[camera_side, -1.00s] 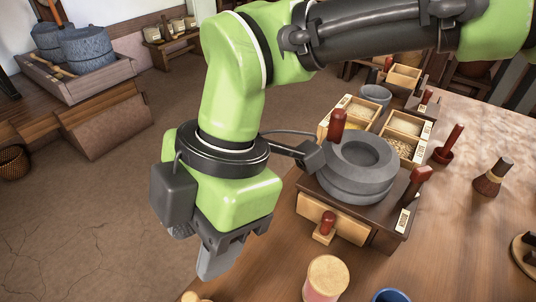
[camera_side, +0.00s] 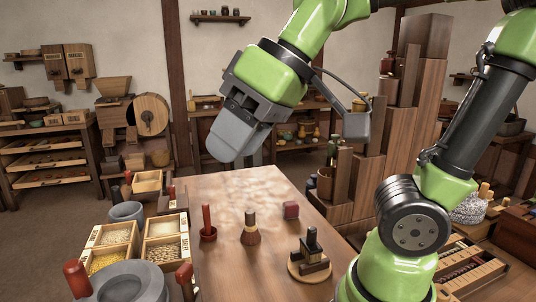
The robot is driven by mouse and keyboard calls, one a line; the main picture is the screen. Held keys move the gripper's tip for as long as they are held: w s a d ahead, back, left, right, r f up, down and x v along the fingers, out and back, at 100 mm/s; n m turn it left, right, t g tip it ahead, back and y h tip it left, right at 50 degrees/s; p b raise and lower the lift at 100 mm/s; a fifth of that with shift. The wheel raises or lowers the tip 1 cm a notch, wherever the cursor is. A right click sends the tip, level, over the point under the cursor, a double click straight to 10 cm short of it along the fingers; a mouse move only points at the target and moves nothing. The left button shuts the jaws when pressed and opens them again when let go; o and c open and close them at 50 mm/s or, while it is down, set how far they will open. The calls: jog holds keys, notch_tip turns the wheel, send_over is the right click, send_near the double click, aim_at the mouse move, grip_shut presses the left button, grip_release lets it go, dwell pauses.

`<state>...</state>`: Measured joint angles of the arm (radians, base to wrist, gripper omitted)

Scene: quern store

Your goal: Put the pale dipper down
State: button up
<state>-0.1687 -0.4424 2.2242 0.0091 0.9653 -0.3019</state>
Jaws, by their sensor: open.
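My gripper (camera_side: 236,140) is raised above the far end of the wooden table (camera_side: 240,188), tilted down to the left. Its grey fingers show mostly from one side, and I see nothing held between them. It is open. I cannot make out a pale dipper anywhere in this view; it may be outside the picture or hidden.

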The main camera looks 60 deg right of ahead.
jog(key=s+d+f+m+t+h, duration=0.1)
jog(key=s+d+f+m, duration=0.1)
jog(key=s+m, duration=0.3)
jog(key=shift+d+f, duration=0.25)
jog(key=shift+d, duration=0.65)
